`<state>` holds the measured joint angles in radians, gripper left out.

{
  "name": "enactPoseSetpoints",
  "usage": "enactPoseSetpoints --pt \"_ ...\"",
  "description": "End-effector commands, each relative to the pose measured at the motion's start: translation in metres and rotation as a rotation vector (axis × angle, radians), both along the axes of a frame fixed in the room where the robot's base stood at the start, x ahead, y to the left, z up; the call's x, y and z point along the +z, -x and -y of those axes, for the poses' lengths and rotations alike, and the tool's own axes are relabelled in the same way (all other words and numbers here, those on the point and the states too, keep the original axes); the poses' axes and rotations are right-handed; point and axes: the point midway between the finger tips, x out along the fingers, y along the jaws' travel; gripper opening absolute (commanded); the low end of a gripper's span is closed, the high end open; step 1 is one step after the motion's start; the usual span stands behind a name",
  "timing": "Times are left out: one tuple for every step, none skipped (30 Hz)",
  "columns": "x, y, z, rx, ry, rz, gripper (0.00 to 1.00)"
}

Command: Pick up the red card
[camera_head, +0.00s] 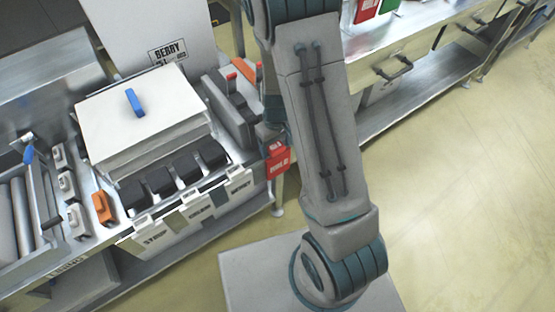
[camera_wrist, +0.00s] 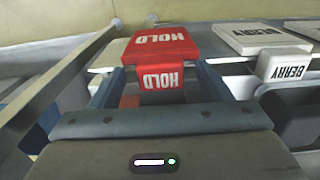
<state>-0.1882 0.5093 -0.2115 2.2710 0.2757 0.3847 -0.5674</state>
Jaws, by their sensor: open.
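The red card (camera_wrist: 160,43) reads HOLD on its top face and again on a front flap. In the wrist view it lies between and just beyond the fingers of my gripper (camera_wrist: 160,82), which is open. Whether a finger touches the card cannot be told. In the head view the red card (camera_head: 278,160) hangs at the right front corner of the workbench, partly hidden by my arm. My gripper is mostly hidden behind my arm in the head view.
A white BERRY card (camera_wrist: 262,38) lies to the right of the red card. The workbench holds a white box with a blue handle (camera_head: 134,102), black bins (camera_head: 187,167) and an orange block (camera_head: 102,207). A second bench (camera_head: 430,50) stands at the right. The floor is clear.

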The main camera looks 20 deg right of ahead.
Motion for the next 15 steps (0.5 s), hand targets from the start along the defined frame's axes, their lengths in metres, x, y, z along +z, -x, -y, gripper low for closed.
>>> enactPoseSetpoints --pt "-0.0003 -0.0001 0.0 0.0 0.0 0.0 0.71" --pt "-0.0001 -0.0001 0.0 0.0 0.0 0.001 0.71" --pt "0.0 -0.0001 0.0 0.0 0.0 0.001 0.71" --pt "0.0 -0.0001 -0.0001 0.0 0.0 0.001 0.71" --pt "0.0001 -0.0002 -0.0002 0.0 0.0 0.001 0.71" --pt "0.0001 -0.0002 -0.0002 0.0 0.0 0.001 0.65" --pt "0.0001 -0.0002 -0.0002 0.0 0.0 0.001 0.57" --pt "0.0001 -0.0002 -0.0002 0.0 0.0 0.001 0.49" --pt "0.0002 -0.0002 -0.0002 0.0 0.0 0.001 0.38" --pt "0.0002 -0.0002 -0.0002 0.0 0.0 0.001 0.29" --pt "0.0002 -0.0002 -0.0002 0.0 0.0 0.001 0.21" --pt "0.0002 -0.0002 -0.0002 0.0 0.0 0.001 0.11" --pt "0.0003 -0.0003 -0.0002 0.0 0.0 0.001 0.11" --pt "0.0003 -0.0003 -0.0002 0.0 0.0 0.001 0.11" --pt "0.0003 -0.0003 -0.0002 0.0 0.0 0.001 0.11"
